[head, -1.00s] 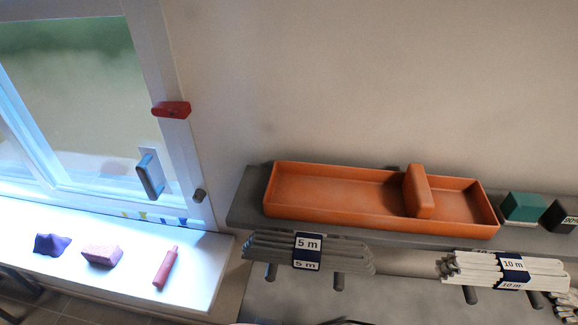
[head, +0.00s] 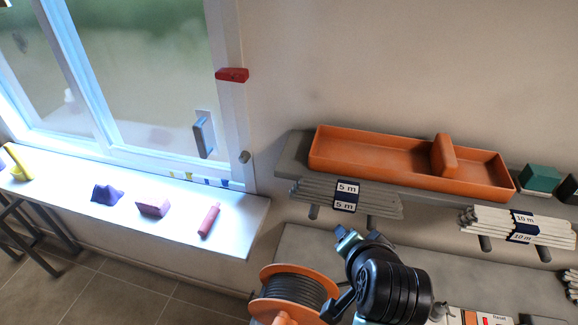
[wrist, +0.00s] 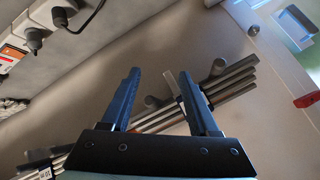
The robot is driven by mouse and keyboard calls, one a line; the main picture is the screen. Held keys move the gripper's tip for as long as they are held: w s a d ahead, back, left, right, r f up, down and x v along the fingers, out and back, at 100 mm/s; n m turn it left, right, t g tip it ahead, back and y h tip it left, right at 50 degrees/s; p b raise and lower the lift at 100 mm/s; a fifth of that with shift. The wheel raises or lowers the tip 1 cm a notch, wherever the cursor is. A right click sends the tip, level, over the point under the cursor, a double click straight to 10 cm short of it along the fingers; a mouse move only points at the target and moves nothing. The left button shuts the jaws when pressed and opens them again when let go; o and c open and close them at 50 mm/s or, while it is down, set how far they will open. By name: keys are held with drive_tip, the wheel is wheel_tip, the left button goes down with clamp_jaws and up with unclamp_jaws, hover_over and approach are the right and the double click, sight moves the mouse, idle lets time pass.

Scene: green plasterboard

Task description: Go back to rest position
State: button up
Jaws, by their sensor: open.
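My gripper (head: 347,240) is at the lower middle of the head view, at the end of my black arm. In the wrist view my gripper (wrist: 160,85) has two blue fingers spread apart with nothing between them. The grey bundle labelled 5 m (head: 350,196) hangs above it in the head view. In the wrist view grey rods (wrist: 225,85) show behind the fingers; whether they touch cannot be told, but the fingers look free of them.
An orange tray (head: 370,155) stands on the grey shelf. A second bundle (head: 500,222) hangs at right. An orange cable reel (head: 275,310) is beside my arm. The white sill (head: 245,228) holds a red cylinder (head: 209,220), pink block (head: 153,207), purple lump (head: 106,193) and yellow object (head: 19,163).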

drive_tip(key=w+a+r+n+t, duration=0.2)
drive_tip(key=a+r+n+t, duration=0.3)
drive_tip(key=r, duration=0.6)
drive_tip(key=w+a+r+n+t, duration=0.25)
drive_tip(key=a+r, duration=0.35)
drive_tip(key=r, duration=0.5)
drive_tip(key=s+r+n+t+b, duration=0.1)
drive_tip(key=s+r+t+b, duration=0.2)
drive_tip(key=r, duration=0.7)
drive_tip(key=s+a+r+n+t+b, duration=0.1)
drive_tip(key=s+r+t+b, duration=0.3)
drive_tip(key=s+r+t, duration=0.4)
wheel_tip(320, 180, up, 2)
drive_tip(key=shift+s+a+r+y, duration=0.15)
drive_tip(key=shift+s+y, duration=0.25)
drive_tip(key=shift+s, duration=0.75)
